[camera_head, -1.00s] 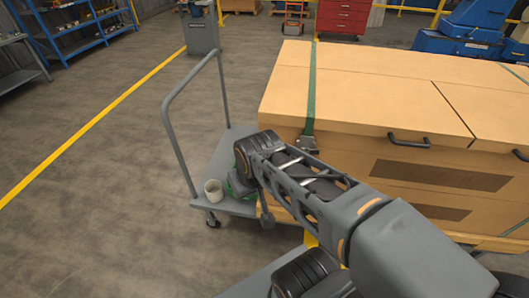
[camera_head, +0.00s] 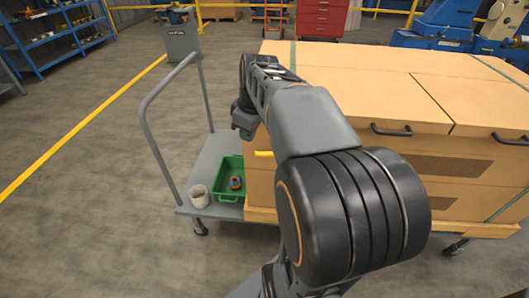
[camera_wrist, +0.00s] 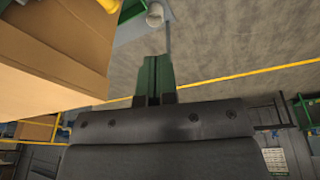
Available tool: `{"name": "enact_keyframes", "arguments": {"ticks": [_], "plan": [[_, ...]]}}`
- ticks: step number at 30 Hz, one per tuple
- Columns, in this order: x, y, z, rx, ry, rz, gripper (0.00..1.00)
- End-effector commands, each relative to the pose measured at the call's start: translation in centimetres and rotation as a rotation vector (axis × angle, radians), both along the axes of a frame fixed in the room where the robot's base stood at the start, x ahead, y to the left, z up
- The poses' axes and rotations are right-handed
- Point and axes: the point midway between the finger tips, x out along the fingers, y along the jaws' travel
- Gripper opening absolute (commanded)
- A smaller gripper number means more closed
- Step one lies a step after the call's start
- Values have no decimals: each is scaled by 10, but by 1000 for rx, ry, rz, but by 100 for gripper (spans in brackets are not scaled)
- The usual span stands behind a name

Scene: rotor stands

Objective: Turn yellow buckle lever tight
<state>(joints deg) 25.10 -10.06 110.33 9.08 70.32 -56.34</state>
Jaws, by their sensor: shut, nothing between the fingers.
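My gripper (camera_wrist: 160,72) shows in the wrist view as two dark green fingers, closed together with nothing between them. In the head view its end (camera_head: 247,132) hangs beside the left end of the big cardboard crate (camera_head: 400,95). A short yellow piece (camera_head: 264,154) shows at the crate's side, just left of my arm; it looks like the lever, but I cannot be sure. A green strap (camera_head: 292,50) runs over the crate's top. The buckle is hidden behind my arm. The crate also fills the upper left of the wrist view (camera_wrist: 60,50).
The crate sits on a grey cart with a tall handle (camera_head: 147,128). On the cart's free end stand a green bin (camera_head: 229,190) with small coloured parts and a pale cup (camera_head: 198,196). Open floor lies to the left. Blue shelves (camera_head: 60,45) stand far back.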

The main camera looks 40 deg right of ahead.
Motion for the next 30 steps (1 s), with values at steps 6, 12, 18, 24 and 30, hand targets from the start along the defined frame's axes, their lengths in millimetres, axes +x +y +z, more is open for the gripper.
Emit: {"name": "enact_keyframes", "arguments": {"ticks": [6,12,18,24,30], "plan": [[13,-68,6,1,-15,201,0],[14,-90,11,0,-28,285,0],[14,-91,12,-1,-29,294,0],[14,-90,9,-2,-30,294,0],[19,-87,-12,-1,-28,294,0]]}}
